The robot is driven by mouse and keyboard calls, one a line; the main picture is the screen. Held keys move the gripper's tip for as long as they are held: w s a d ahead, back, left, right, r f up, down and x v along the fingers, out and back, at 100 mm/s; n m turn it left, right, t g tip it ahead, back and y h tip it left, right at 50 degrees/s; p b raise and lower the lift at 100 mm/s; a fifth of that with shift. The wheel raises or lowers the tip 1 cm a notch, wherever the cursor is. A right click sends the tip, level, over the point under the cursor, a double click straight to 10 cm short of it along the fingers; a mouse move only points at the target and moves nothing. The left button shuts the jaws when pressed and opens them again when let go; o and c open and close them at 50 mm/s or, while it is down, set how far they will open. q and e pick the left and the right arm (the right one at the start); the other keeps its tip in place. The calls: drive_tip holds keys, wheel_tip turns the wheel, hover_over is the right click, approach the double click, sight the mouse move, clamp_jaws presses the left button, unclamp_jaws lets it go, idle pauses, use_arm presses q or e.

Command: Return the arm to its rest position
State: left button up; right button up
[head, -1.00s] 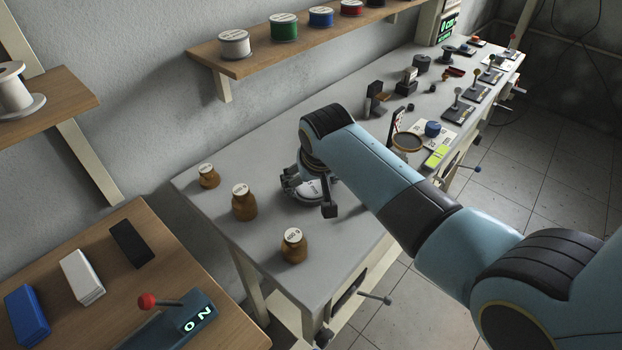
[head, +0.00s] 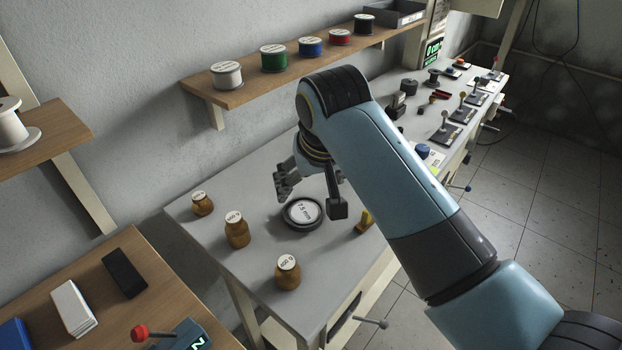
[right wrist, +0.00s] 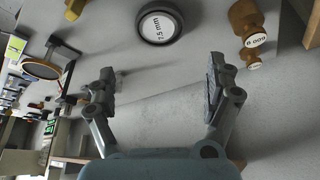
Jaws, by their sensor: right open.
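My right gripper (head: 310,195) hangs above the grey table (head: 262,205), fingers spread wide. In the right wrist view the gripper (right wrist: 160,88) is open with nothing between its fingers. A round dark disc (head: 290,222) with a white "7.5 mm" label lies flat on the table below the gripper. The disc also shows in the right wrist view (right wrist: 158,40), beyond the fingertips and apart from them. My left gripper is not in view.
Brown labelled weights (head: 237,232) stand left of the disc. A wooden shelf (head: 240,92) with several spools runs along the wall behind. A wooden bench (head: 165,300) with small blocks and a red-knobbed lever (head: 140,332) is at lower left. A round magnifier (right wrist: 40,68) shows in the wrist view.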

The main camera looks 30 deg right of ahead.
drive_tip(key=shift+s, duration=0.1)
idle(0.4)
drive_tip(key=s+d+r+n, duration=0.2)
drive_tip(key=s, duration=1)
drive_tip(key=s+d+r+n, duration=0.1)
drive_tip(key=s+d+n, duration=0.1)
drive_tip(key=s, duration=1)
wheel_tip(320, 180, down, 39)
drive_tip(key=s+d+g+b, duration=0.2)
drive_tip(key=b, duration=0.9)
drive_tip(key=s+f+b, duration=0.4)
drive_tip(key=s+f, duration=0.5)
drive_tip(key=f, duration=0.2)
drive_tip(key=s+d+f+g+b, duration=0.1)
drive_tip(key=s+f+b, duration=0.3)
drive_tip(key=s+f, duration=0.4)
wheel_tip(320, 180, down, 4)
drive_tip(key=shift+s+r+m+g, duration=0.1)
drive_tip(key=shift+s+m+g, duration=0.2)
drive_tip(key=shift+s, duration=0.1)
